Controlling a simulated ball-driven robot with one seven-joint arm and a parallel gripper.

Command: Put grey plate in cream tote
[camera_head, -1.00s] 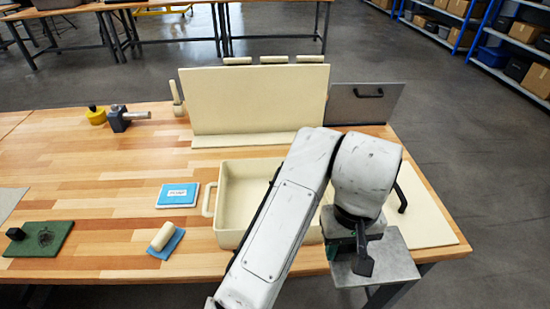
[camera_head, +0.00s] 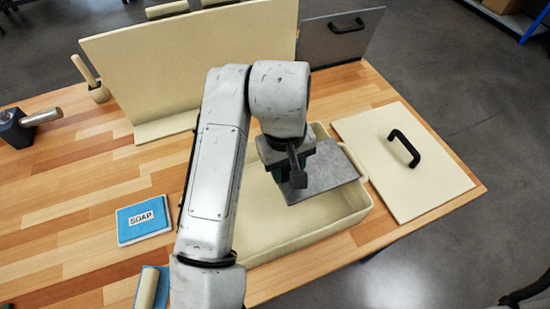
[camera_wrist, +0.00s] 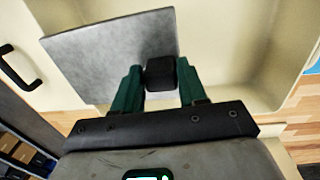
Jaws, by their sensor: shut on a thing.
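The grey plate (camera_head: 328,172) is a flat square sheet, held over the cream tote (camera_head: 350,218). In the wrist view the plate (camera_wrist: 85,60) has a black block-like grip on it, between my two green fingers. My gripper (camera_wrist: 160,88) is shut on that grip. In the head view my gripper (camera_head: 284,172) is partly hidden by my wrist. The tote is an open cream bin on the wooden table; its pale inside (camera_wrist: 235,50) shows behind the plate in the wrist view. My arm hides the tote's left part in the head view.
A cream lid (camera_head: 405,160) with a black handle lies right of the tote. A blue soap packet (camera_head: 145,219) lies to the left. A cream upright panel (camera_head: 200,65) and a grey panel (camera_head: 340,38) stand behind. A hammer-like tool (camera_head: 30,125) sits at far left.

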